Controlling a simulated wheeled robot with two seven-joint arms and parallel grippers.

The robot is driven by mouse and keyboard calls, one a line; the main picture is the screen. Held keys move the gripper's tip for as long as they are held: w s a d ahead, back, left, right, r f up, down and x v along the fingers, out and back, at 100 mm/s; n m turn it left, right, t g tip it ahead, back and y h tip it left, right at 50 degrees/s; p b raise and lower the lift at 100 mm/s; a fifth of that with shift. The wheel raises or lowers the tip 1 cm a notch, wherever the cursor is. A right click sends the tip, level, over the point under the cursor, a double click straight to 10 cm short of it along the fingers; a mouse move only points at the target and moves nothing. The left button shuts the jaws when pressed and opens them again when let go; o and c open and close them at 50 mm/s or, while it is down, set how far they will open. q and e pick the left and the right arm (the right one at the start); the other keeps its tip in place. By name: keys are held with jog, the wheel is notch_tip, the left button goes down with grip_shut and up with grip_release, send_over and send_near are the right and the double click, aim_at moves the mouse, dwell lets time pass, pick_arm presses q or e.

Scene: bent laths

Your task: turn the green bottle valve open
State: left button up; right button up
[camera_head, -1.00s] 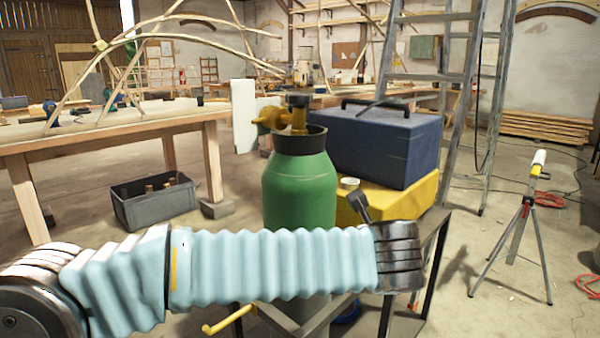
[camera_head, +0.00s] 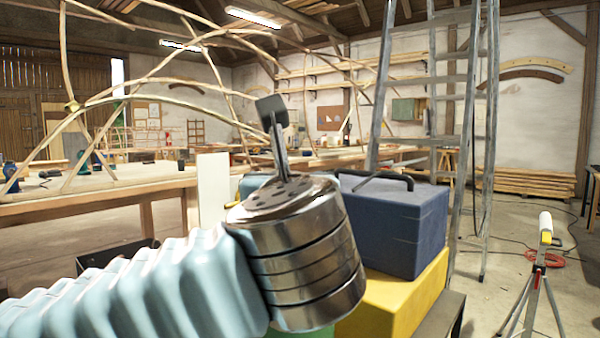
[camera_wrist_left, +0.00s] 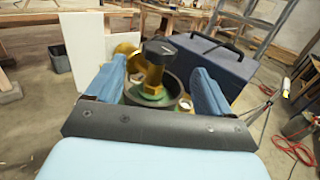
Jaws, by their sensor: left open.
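In the left wrist view my left gripper (camera_wrist_left: 158,72) is open, with one blue finger on each side of the brass valve (camera_wrist_left: 148,88). The valve has a dark round knob (camera_wrist_left: 159,47) on top and a brass outlet to the left. It rises from the dark collar (camera_wrist_left: 172,104) of the green bottle, whose neck shows inside. I see no finger closed on the knob. In the head view my left wrist covers the valve and most of the bottle; only a green sliver (camera_head: 303,332) shows below it. My right gripper is not in view.
A blue toolbox (camera_head: 395,225) stands on a yellow case (camera_head: 400,295), close right of the bottle. Behind are a stepladder (camera_head: 440,110) and, at left, a wooden bench (camera_head: 100,195) with bent laths. A tripod (camera_head: 535,290) stands on the floor at right.

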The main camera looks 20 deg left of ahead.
pick_arm(q)
jog(key=x, duration=0.9)
jog(key=shift+w+a+p, duration=0.1)
jog(key=shift+w+p, duration=0.15)
jog(key=shift+p, duration=0.05)
jog(key=c, duration=0.9)
